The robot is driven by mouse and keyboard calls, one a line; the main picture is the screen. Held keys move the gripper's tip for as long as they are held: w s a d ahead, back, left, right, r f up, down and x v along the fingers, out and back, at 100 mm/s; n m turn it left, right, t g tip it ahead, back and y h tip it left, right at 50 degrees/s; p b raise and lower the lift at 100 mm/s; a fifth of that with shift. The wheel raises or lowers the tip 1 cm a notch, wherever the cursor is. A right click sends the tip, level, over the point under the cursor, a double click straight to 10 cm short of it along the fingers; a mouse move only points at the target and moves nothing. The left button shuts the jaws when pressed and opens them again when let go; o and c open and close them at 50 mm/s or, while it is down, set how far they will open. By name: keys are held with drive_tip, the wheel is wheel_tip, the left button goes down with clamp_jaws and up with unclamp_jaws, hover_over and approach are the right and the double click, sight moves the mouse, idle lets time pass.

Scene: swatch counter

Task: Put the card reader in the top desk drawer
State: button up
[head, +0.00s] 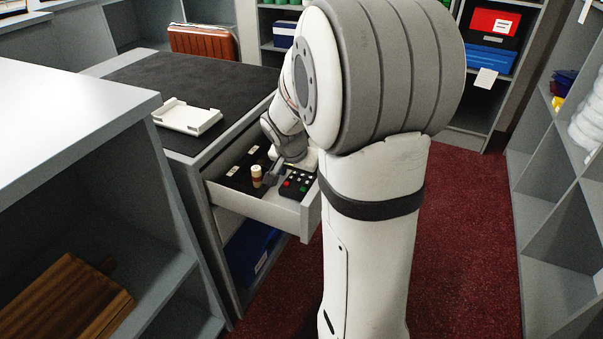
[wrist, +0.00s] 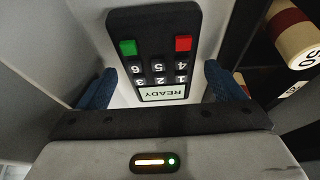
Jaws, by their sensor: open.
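The card reader (head: 297,183) is a black keypad with red and green keys. It lies in the right part of the open top desk drawer (head: 255,208). In the wrist view the reader (wrist: 154,22) lies on the pale drawer floor, its READY screen towards my gripper. My gripper (wrist: 158,82) is open, with one blue-padded finger on each side of the reader's near end. Gaps show between the fingers and the reader. In the head view my gripper (head: 281,168) is down inside the drawer and partly hidden by my arm.
A cream roll with a maroon band (wrist: 295,45), marked 50, stands in a dark tray (head: 240,180) beside the reader. A white stand (head: 187,117) sits on the desk's dark top (head: 195,80). A blue item (head: 250,252) shows below the drawer. Shelving (head: 560,210) is at right.

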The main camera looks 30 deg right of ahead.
drive_tip(key=shift+r+p, duration=0.3)
drive_tip(key=p+v, duration=0.3)
drive_tip(key=v, duration=0.8)
drive_tip(key=shift+a+r, duration=0.15)
drive_tip(key=shift+r, duration=0.2)
drive_tip(key=shift+s, duration=0.15)
drive_tip(key=s+a+r+n+y+p, duration=0.1)
drive_tip(key=s+a+r+n+p, duration=0.4)
drive_tip(key=s+r+p, duration=0.3)
drive_tip(key=s+a+r+n+y+p, duration=0.2)
drive_tip(key=s+a+r+n+p, duration=0.3)
drive_tip(key=r+p, duration=1)
drive_tip(key=s+p, duration=0.2)
drive_tip(key=s, duration=0.1)
drive_tip(key=shift+a+r+y, duration=0.2)
drive_tip(key=shift+r+y, duration=0.1)
drive_tip(key=shift+s, duration=0.15)
